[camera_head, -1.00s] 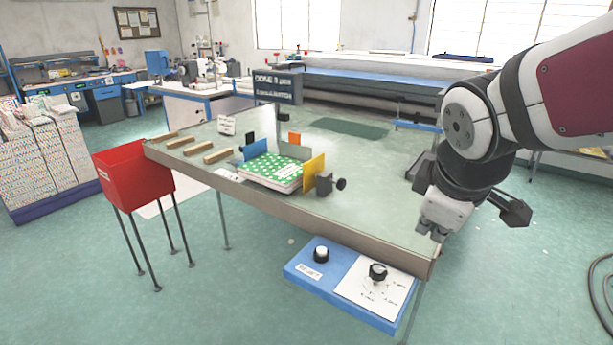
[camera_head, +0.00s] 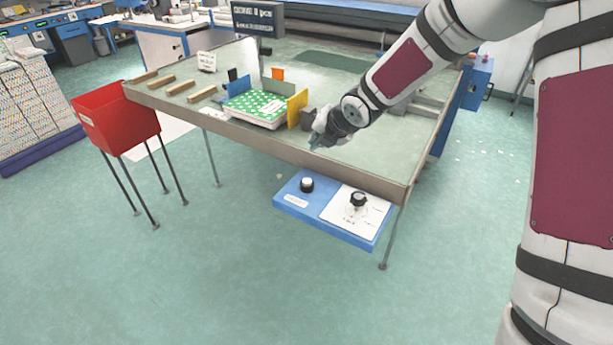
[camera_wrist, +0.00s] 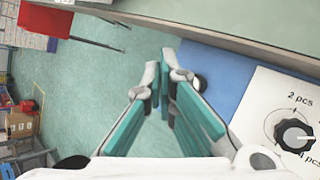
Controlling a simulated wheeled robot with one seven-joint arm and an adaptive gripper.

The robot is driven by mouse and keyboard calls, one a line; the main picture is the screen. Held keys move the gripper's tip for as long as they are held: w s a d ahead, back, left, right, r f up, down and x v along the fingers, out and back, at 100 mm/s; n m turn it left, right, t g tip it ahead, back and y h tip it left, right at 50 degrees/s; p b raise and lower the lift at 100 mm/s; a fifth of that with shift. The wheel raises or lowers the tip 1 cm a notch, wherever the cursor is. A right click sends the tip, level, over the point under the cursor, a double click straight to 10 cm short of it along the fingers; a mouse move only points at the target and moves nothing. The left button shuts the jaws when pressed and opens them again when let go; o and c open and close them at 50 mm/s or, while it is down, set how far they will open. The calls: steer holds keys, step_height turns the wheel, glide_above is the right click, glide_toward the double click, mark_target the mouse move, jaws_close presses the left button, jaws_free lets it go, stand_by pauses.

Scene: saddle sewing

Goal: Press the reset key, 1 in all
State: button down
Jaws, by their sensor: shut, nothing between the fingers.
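The reset key (camera_head: 307,184) is a round white-topped button with a black collar on a blue control box (camera_head: 290,205), above a small white label. In the wrist view the key (camera_wrist: 200,83) is partly hidden behind my right finger. The box also shows there as a blue surface (camera_wrist: 222,72). My gripper (camera_head: 314,147) is shut and empty at the table's front edge, above and apart from the key in the head view. Its teal-padded fingers (camera_wrist: 163,75) fill the middle of the wrist view.
A black dial (camera_head: 358,199) on a white plate stands right of the key. The table's front edge (camera_head: 270,147) runs behind the box. A green dotted pad (camera_head: 258,106) with coloured stops lies on the table. A red bin (camera_head: 118,117) stands left.

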steer(key=shift+w+a+f+n+y, duration=0.45)
steer(key=shift+a+f+n, duration=0.1)
steer(key=shift+a+n, duration=0.25)
steer(key=b, duration=0.6)
glide_above(310, 180)
steer(key=f, duration=0.7)
steer(key=shift+w+f, duration=0.2)
steer(key=shift+s+f+b, duration=0.1)
steer(key=shift+f+b, duration=0.4)
steer(key=shift+f, duration=0.25)
steer(key=shift+f+b, duration=0.2)
steer(key=shift+b, duration=0.1)
steer(key=shift+f, duration=0.2)
